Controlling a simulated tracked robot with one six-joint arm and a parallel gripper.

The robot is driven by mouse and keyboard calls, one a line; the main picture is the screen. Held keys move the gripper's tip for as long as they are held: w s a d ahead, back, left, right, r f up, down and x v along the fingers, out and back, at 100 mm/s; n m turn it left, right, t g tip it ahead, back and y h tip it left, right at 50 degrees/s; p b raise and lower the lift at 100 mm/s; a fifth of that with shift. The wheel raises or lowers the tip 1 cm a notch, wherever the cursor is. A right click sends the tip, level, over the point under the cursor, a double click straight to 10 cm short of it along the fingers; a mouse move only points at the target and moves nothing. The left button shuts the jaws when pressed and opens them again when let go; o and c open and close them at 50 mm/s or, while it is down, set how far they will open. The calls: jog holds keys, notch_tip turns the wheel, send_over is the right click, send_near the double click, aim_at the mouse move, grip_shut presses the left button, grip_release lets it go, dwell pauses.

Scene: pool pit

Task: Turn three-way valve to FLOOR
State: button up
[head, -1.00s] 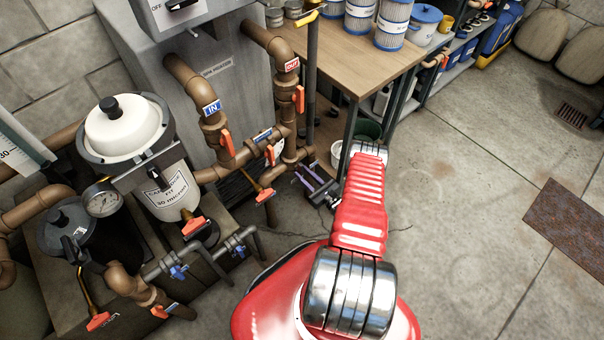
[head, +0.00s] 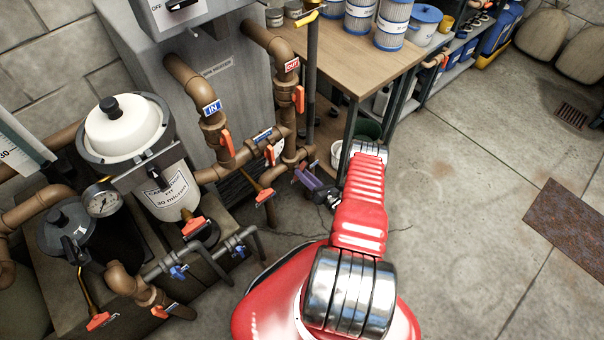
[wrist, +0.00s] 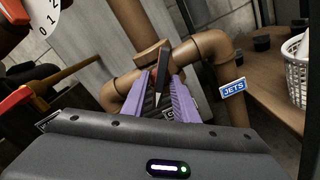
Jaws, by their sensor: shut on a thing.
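The three-way valve (wrist: 150,55) is a brown pipe fitting in the wrist view, with a pipe branching to the right behind my gripper. Its slim dark handle with a reddish edge (wrist: 162,70) stands nearly edge-on between the purple fingers. My gripper (wrist: 165,98) is shut on this handle. A blue JETS label (wrist: 232,87) is on the right-hand pipe. A plate between the fingers is mostly hidden, and no FLOOR label is readable. In the head view my gripper (head: 306,178) is beside the lower pipework; the gripped handle cannot be made out there.
Other orange handles crowd the pipes, including one above (head: 298,98) and one at lower left (head: 265,195). A wooden bench (head: 350,55) stands behind. In the wrist view a white numbered dial (wrist: 42,18) and a red handle (wrist: 14,100) are close on the left.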

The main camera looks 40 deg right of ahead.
jog(key=m, duration=1)
jog(key=shift+d, duration=0.2)
jog(key=shift+m, duration=0.7)
grip_shut()
jog(key=o, duration=0.8)
grip_release()
jog(key=shift+a, duration=0.15)
jog(key=shift+c, duration=0.2)
jog(key=s, duration=0.7)
